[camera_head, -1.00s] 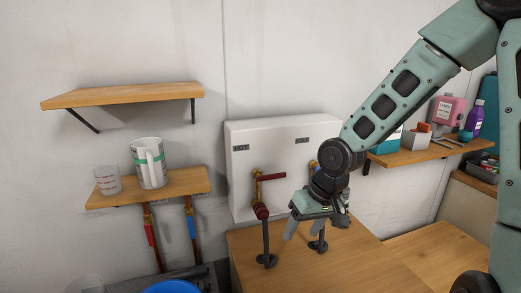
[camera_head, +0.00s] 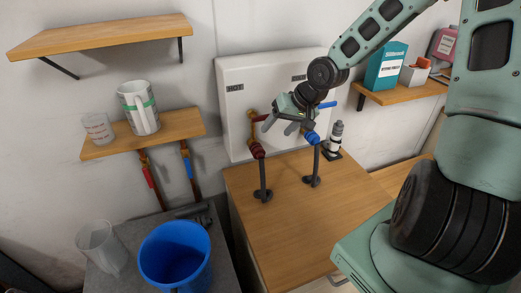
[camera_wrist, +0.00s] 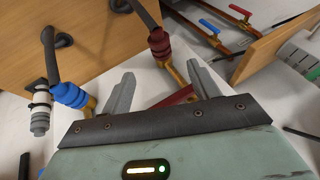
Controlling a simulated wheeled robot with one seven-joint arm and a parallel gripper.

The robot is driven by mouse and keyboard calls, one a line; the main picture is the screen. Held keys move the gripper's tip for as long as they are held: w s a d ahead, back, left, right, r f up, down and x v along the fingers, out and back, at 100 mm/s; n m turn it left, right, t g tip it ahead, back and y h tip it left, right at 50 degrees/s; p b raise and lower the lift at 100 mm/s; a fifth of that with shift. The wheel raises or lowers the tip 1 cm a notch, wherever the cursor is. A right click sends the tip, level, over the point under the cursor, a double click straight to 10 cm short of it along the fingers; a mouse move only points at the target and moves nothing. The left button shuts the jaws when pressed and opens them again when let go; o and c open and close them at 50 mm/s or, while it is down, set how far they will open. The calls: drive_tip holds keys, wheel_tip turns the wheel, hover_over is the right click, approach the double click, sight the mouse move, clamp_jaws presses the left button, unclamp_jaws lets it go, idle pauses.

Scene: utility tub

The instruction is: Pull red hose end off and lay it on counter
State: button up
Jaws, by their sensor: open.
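The red hose end (camera_head: 257,150) is a dark red ribbed coupling, fitted under the brass tap with the red lever on the "HOT" side of the white wall panel. Its black hose runs down to a round fitting on the wooden counter (camera_head: 285,232). My gripper (camera_head: 281,127) is open and empty, above and to the right of the red hose end. In the wrist view the red hose end (camera_wrist: 159,42) lies beyond the fingertips (camera_wrist: 160,70), between their lines and apart from them. The red lever (camera_wrist: 177,97) shows between the fingers.
A blue hose end (camera_head: 311,138) with its own hose stands just right of the red one. A white-and-black cylinder (camera_head: 335,138) stands at the counter's back. A blue bucket (camera_head: 147,262) and a clear cup sit lower left. The counter's front is clear.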

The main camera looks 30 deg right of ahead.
sight(261, 148)
drive_tip(key=b+x, duration=0.1)
drive_tip(key=x, duration=1.1)
drive_tip(key=shift+s, duration=0.1)
drive_tip(key=c, duration=1.1)
